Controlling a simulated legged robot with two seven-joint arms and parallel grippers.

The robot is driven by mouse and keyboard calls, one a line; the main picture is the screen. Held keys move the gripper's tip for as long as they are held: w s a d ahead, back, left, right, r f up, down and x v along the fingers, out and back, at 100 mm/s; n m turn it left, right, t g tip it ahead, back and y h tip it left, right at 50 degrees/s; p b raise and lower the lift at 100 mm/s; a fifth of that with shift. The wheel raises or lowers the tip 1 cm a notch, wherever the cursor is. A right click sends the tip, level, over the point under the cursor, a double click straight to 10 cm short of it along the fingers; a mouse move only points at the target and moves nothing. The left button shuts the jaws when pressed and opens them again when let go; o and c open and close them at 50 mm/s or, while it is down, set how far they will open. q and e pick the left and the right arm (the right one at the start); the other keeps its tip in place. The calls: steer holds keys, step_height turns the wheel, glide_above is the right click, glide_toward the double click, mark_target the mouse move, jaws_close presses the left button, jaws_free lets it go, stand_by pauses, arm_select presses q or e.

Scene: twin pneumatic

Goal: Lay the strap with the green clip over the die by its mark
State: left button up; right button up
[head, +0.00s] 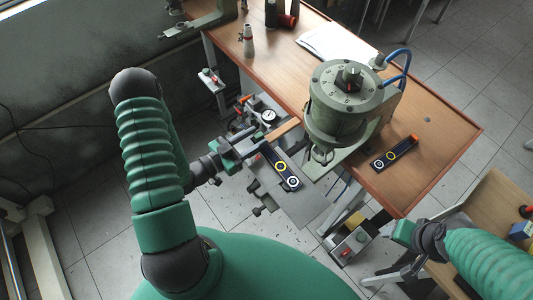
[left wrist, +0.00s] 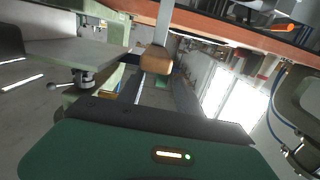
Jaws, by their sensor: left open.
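A dark strap (head: 272,157) with a yellow ring and a white ring lies over the grey plates in front of the press. No green clip can be made out on it; its far end is close to my left gripper. A second dark strap (head: 385,160), with an orange end and similar rings, lies on the table right of the press. My left gripper (head: 257,143) is open beside the first strap's far end. In the left wrist view, a brown block (left wrist: 157,60) shows between its dark fingers. My right gripper (head: 402,276) is low at the right. I cannot tell which part is the die.
The green-grey press (head: 345,100) with a dial stands at the table's edge. The wooden table (head: 440,125) is clear around the second strap. A round gauge (head: 269,116) is behind my left gripper. A switch box (head: 350,245) is below, and another bench (head: 490,205) is at right.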

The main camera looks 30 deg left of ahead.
arm_select(q)
steer(key=shift+w+d+r, duration=0.15)
steer(key=shift+w+d, duration=0.15)
steer(key=shift+w, duration=0.3)
steer(key=shift+w+d+r, duration=0.15)
steer(key=shift+w+d, duration=0.15)
steer(key=shift+w, duration=0.25)
steer(key=shift+w+a+f, duration=0.3)
steer(key=shift+a+f, duration=0.1)
steer(key=shift+a, duration=0.65)
steer(key=shift+c, duration=2.5)
steer(key=shift+d, duration=0.2)
steer(key=shift+c, duration=1.2)
steer(key=shift+d+r, duration=0.1)
steer(key=shift+d, duration=0.15)
jaws_close()
steer(key=shift+d, duration=0.35)
steer(key=shift+a, duration=0.1)
arm_select(e)
steer(key=shift+s+r, duration=0.1)
steer(key=shift+r, duration=0.5)
